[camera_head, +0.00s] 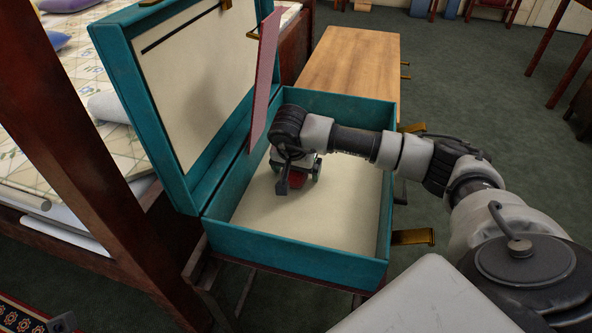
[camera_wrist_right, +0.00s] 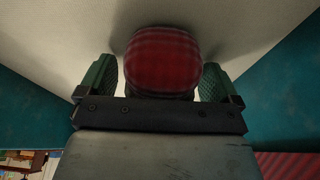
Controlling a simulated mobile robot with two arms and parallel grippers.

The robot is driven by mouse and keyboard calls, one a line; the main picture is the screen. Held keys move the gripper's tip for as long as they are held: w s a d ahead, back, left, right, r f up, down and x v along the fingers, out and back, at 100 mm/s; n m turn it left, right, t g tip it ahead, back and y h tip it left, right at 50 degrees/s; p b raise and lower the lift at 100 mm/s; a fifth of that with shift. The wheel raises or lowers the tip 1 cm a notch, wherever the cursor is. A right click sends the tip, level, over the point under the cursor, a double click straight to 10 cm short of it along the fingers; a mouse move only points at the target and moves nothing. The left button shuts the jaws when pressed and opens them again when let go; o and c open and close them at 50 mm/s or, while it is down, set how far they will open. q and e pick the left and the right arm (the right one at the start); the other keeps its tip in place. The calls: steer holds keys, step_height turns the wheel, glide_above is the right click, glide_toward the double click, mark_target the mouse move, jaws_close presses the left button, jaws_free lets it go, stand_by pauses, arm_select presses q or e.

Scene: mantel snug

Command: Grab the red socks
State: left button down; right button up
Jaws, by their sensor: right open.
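The red socks (camera_wrist_right: 162,60) are a rounded red plaid bundle lying on the cream floor of an open teal suitcase (camera_head: 240,205). In the head view only a small red part of the socks (camera_head: 297,181) shows below my right gripper. My right gripper (camera_head: 298,172) reaches down into the suitcase over the socks. In the right wrist view its two green-padded fingers (camera_wrist_right: 159,80) stand open, one on each side of the socks. My left gripper is not in view.
The suitcase lid (camera_head: 185,80) stands open on the left, with a pink-red panel (camera_head: 263,75) upright near the hinge side. A wooden bench (camera_head: 350,62) lies behind the suitcase. A bed (camera_head: 60,110) with a dark wooden post (camera_head: 85,160) is at left.

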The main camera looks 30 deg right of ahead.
steer(key=shift+f, duration=0.2)
steer(key=c, duration=1)
steer(key=shift+r, duration=0.15)
